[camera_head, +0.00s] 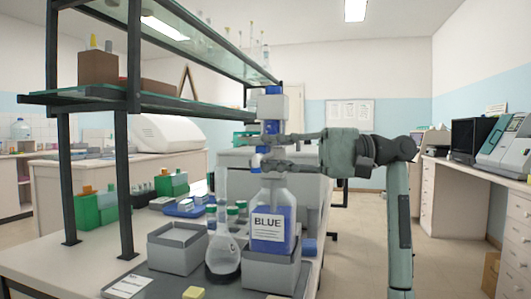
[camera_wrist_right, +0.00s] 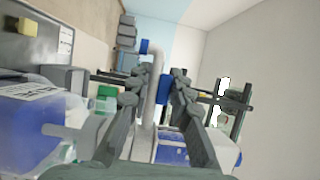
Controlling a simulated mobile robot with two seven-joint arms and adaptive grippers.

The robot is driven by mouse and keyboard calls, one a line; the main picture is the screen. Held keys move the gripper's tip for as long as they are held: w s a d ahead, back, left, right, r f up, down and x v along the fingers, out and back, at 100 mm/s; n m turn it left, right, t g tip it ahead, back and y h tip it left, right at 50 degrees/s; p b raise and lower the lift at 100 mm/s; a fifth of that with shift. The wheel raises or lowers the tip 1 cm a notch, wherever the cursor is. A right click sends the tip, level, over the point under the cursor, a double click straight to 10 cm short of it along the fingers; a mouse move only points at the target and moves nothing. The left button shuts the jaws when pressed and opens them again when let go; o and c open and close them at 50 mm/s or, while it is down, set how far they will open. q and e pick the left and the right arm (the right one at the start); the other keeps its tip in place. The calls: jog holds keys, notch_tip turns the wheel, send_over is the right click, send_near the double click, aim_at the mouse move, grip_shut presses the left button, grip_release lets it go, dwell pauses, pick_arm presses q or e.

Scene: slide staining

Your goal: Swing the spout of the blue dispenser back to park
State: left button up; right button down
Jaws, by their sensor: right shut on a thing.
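The blue dispenser is a clear bottle (camera_head: 270,215) labelled BLUE with blue liquid, topped by a blue and white pump head (camera_head: 271,106). It stands upright in a grey box. My right gripper (camera_head: 264,153) reaches in from the right, level with the neck below the pump head. In the right wrist view its two fingers (camera_wrist_right: 155,90) stand either side of the white spout (camera_wrist_right: 153,75), shut on it. The spout has a bent end with a blue tip (camera_wrist_right: 145,46). The fingers partly hide the neck in the head view. My left gripper is out of view.
A dark-framed shelf (camera_head: 125,150) rises over the bench at left. Green racks (camera_head: 97,208) sit further back.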

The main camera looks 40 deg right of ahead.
dwell(0.4)
jog(key=c, duration=1.3)
grip_release()
jog(key=shift+c, duration=0.2)
jog(key=v, duration=1.2)
jog(key=shift+w+f, duration=0.1)
